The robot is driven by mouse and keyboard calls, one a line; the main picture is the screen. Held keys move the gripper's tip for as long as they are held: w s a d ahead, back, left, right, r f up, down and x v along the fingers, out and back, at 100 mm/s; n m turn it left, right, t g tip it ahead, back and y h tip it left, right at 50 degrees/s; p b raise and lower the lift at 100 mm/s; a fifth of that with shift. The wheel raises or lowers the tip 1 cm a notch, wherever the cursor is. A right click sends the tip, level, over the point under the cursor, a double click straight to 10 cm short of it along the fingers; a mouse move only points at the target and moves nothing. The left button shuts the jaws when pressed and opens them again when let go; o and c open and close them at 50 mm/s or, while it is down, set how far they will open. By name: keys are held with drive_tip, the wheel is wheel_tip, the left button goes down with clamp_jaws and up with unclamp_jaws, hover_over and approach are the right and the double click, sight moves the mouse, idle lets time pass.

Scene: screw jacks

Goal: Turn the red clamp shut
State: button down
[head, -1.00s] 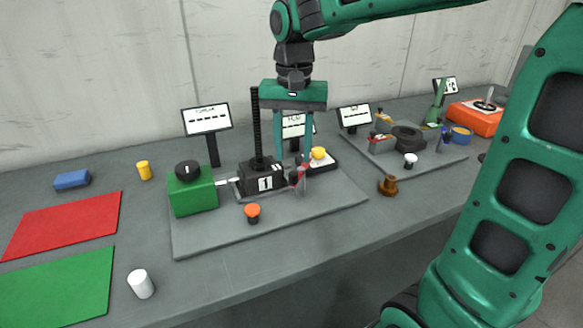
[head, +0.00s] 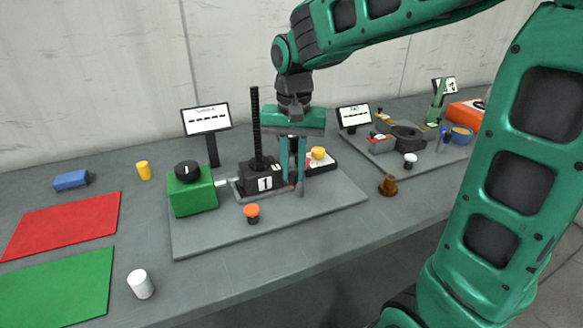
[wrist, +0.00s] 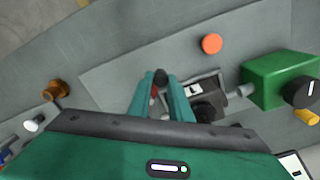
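The red clamp (wrist: 154,93) is beside the black screw jack marked 1 (head: 264,180), on the side facing the yellow button. In the wrist view its red part and a dark round end show between my fingertips. My gripper (head: 293,188) points down at the clamp, its fingers close together, one on each side. It also shows in the wrist view (wrist: 160,80). The fingers appear shut on the clamp. In the head view they hide most of it, so its turn angle cannot be read.
A green box with a black knob (head: 192,191) stands left of the jack. An orange button (head: 251,212) is in front, and a yellow button (head: 318,154) is behind to the right. A brass piece (head: 388,185) stands on the table. The grey board's front right is clear.

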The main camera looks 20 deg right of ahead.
drive_tip(key=d+n, duration=0.7)
drive_tip(key=n, duration=1.1)
drive_tip(key=shift+d, duration=0.15)
idle(0.3)
drive_tip(key=shift+w+d+r, duration=0.1)
idle(0.4)
drive_tip(key=c, duration=1.6)
unclamp_jaws()
wheel_tip(320, 180, up, 11)
drive_tip(key=shift+f, duration=0.15)
